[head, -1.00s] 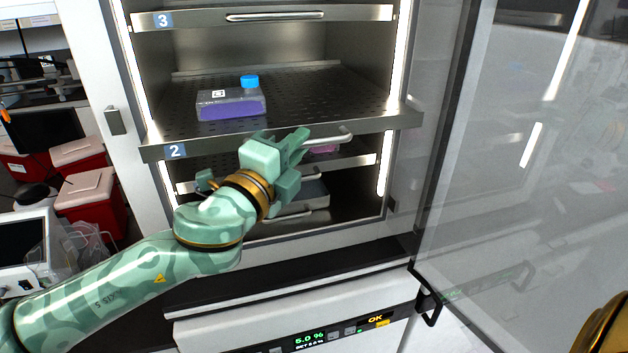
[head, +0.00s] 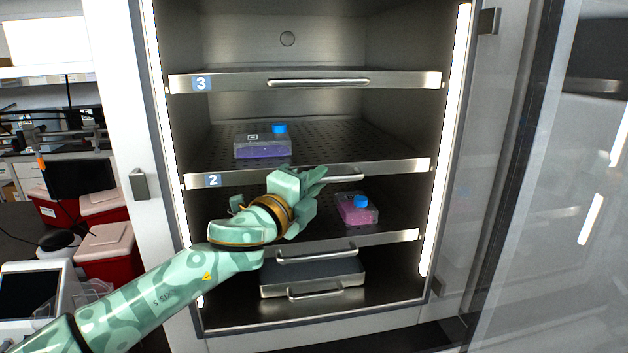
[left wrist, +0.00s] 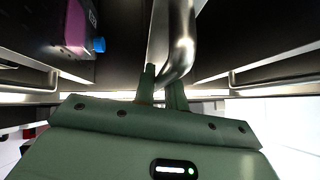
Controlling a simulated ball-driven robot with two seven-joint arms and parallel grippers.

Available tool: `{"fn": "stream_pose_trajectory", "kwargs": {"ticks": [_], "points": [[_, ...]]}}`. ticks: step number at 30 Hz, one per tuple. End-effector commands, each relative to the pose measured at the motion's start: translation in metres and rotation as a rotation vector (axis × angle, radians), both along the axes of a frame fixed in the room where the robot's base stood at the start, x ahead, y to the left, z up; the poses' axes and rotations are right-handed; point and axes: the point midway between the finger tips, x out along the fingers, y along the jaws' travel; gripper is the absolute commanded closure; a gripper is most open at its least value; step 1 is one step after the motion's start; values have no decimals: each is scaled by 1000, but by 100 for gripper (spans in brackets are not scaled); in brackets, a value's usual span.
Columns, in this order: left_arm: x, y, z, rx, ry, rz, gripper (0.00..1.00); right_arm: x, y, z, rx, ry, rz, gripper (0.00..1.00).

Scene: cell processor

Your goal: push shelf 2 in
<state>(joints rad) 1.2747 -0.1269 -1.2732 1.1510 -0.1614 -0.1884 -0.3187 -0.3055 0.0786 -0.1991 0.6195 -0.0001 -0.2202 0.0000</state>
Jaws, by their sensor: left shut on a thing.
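Shelf 2 (head: 400,166) is a perforated metal shelf with a blue "2" label at its left front. Its front edge now looks about in line with the other shelf fronts. My left gripper (head: 318,176) is at the shelf's front, shut on the left part of the shelf 2 handle (head: 348,178). In the left wrist view the bar of the handle (left wrist: 182,45) runs between the green fingers (left wrist: 163,88). My right gripper is not in view.
Shelf 3 (head: 420,79) is above. The shelf below (head: 400,237) holds a flask of pink liquid (head: 354,212). A dark-topped tray (head: 340,274) with a handle is at the bottom. The glass door (head: 560,220) stands open at the right.

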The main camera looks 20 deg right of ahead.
Motion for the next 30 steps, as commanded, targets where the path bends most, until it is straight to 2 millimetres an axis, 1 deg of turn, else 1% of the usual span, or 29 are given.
{"fn": "stream_pose_trajectory", "kwargs": {"ticks": [1, 9, 10, 17, 30], "points": [[2, 2, 5, -5, -5, 7, 100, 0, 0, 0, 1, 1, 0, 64], [4, 3, 7, -5, -7, 11, 100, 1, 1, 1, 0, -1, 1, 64], [4, 3, 7, -6, -7, 11, 79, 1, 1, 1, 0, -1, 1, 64], [3, 2, 5, -3, -5, 10, 78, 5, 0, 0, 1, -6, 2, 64], [2, 3, 1, -1, -3, 7, 78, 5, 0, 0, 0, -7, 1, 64]]}}
